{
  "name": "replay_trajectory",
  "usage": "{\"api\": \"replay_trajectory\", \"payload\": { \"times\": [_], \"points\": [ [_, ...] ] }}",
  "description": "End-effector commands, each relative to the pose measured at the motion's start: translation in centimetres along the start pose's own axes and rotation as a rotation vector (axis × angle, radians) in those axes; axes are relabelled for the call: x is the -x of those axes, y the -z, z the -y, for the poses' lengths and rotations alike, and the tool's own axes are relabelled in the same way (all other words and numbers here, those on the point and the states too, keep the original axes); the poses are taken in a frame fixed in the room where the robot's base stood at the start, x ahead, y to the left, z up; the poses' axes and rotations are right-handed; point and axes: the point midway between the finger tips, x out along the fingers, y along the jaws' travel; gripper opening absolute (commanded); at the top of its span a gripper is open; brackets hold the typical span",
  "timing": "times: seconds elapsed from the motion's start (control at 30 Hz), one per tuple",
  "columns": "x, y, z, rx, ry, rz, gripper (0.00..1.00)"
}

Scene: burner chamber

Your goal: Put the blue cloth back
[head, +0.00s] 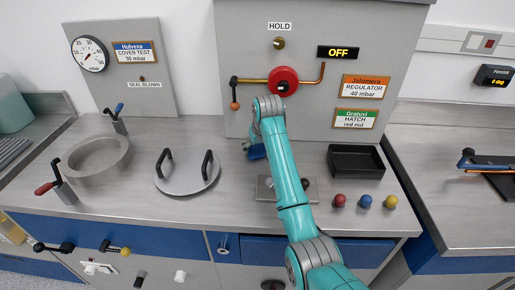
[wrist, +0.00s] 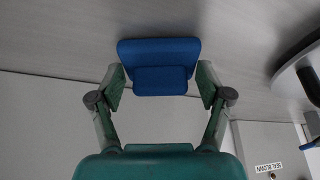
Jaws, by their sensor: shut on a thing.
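The blue cloth (wrist: 158,52) is a folded blue pad between the two fingers of my gripper (wrist: 160,82) in the wrist view. My gripper is shut on it, with one green finger at each side. In the head view the blue cloth (head: 257,152) shows as a small blue patch left of my teal arm, above the grey counter (head: 230,135). My arm hides most of the gripper in that view. I cannot tell whether the cloth touches the counter.
A round lid with two black handles (head: 188,178) lies left of my arm, and a metal ring (head: 97,158) stands farther left. A black tray (head: 355,160) and red, blue and yellow knobs (head: 365,201) are at the right. A panel with a red wheel (head: 284,80) rises behind.

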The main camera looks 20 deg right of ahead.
Motion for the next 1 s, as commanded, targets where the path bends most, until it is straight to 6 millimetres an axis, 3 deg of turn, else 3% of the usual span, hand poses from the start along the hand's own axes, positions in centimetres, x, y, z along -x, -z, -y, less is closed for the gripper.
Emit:
{"api": "replay_trajectory", "payload": {
  "times": [0.1, 0.13, 0.2, 0.23, 0.67, 0.77, 1.0],
  "points": [
    [-0.2, -0.1, 0.0, 0.0, 0.0, 0.001, 0.45],
    [-0.3, -0.1, 0.0, 0.0, 0.0, 0.001, 0.8],
    [-0.2, -0.1, 0.0, 0.0, 0.0, 0.0, 0.97],
    [-0.2, -0.1, 0.0, 0.0, 0.0, 0.0, 1.0],
    [0.3, 0.1, 0.0, 0.0, 0.0, -0.002, 1.0],
    [1.5, 0.1, 0.0, 0.0, 0.0, -0.002, 1.0],
    [6.2, 0.1, 0.0, 0.0, 0.0, -0.005, 1.0]
  ]
}}
